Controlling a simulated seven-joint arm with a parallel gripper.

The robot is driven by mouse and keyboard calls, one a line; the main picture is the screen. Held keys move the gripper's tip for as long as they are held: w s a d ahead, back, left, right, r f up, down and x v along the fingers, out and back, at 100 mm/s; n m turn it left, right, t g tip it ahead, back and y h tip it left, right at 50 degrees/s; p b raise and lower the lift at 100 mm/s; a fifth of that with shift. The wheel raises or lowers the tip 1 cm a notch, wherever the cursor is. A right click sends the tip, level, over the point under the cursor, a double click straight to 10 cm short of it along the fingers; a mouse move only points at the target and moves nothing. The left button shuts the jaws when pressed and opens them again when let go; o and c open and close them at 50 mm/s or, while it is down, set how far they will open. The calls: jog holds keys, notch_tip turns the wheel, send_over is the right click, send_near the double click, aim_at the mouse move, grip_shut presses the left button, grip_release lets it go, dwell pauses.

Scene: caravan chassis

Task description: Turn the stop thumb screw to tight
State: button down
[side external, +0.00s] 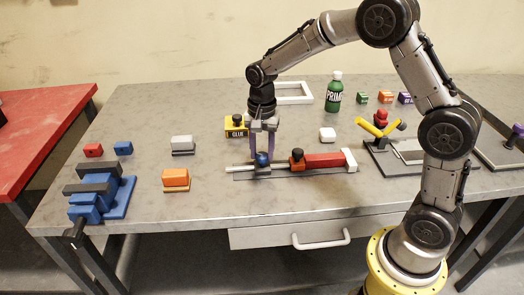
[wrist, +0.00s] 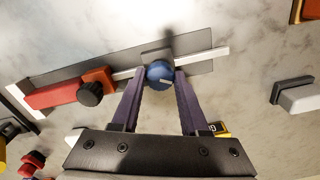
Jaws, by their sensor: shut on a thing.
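The stop thumb screw appears to be the round blue knob (side external: 262,160) on the thin pale bar of the fixture at the middle of the bench. In the wrist view the blue knob (wrist: 159,75) has a short pale mark on its top, toward its lower right. My gripper (side external: 263,153) points down over it, and its two purple fingers stand on either side of the knob. In the wrist view my gripper (wrist: 160,76) is shut on the knob. The foot of the stop is partly hidden by the knob and fingers.
To the right on the same fixture are an orange block with a black knob (side external: 297,154) and a red bar (side external: 324,160). A yellow glue box (side external: 236,127) stands close behind my gripper.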

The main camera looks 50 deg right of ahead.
aim_at(262, 155)
jog(key=shift+r, duration=0.1)
jog(key=shift+c, duration=2.1)
grip_release()
notch_tip(262, 155, up, 14)
